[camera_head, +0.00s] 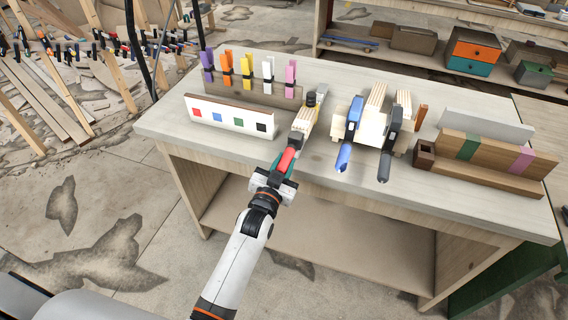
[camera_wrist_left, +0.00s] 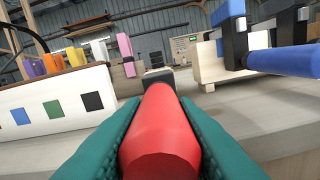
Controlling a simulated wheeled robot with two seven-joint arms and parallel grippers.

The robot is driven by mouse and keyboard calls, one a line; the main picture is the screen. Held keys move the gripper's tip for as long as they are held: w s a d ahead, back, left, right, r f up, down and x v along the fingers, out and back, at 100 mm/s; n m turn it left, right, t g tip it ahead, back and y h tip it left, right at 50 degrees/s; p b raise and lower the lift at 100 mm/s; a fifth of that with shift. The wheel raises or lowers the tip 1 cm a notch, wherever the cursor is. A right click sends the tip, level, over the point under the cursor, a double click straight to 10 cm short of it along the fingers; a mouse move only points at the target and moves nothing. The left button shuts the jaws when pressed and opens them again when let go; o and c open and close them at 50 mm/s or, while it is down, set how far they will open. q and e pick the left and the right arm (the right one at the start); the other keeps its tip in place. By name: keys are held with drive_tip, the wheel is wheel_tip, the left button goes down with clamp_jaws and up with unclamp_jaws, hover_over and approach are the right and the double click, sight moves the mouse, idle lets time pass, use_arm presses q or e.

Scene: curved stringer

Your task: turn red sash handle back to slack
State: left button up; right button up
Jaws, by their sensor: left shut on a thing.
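The red sash handle (camera_head: 285,160) points toward me at the front edge of the workbench. My left gripper (camera_head: 283,165) is shut on it. In the left wrist view the red handle (camera_wrist_left: 160,130) lies between the two green finger pads, with its round end toward the camera. The clamp's dark head (camera_head: 311,98) and a pale wooden piece (camera_head: 304,120) show beyond the handle. The handle's turn angle cannot be told. My right gripper is not in view.
A blue-handled clamp (camera_head: 349,135) and a black-handled clamp (camera_head: 390,145) stand close to the right. A white board with coloured squares (camera_head: 231,117) is to the left, before a row of coloured clamps (camera_head: 248,72). Wooden blocks (camera_head: 490,150) sit at the right.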

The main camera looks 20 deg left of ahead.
use_arm(q)
drive_tip(key=o, duration=1)
drive_tip(key=shift+s+f, duration=0.15)
drive_tip(key=shift+s, duration=0.4)
drive_tip(key=s+b, duration=0.2)
drive_tip(key=s, duration=0.9)
drive_tip(key=shift+a+b, duration=0.2)
drive_tip(key=shift+b, duration=0.1)
drive_tip(key=shift+s+p, duration=0.35)
drive_tip(key=shift+s, duration=0.65)
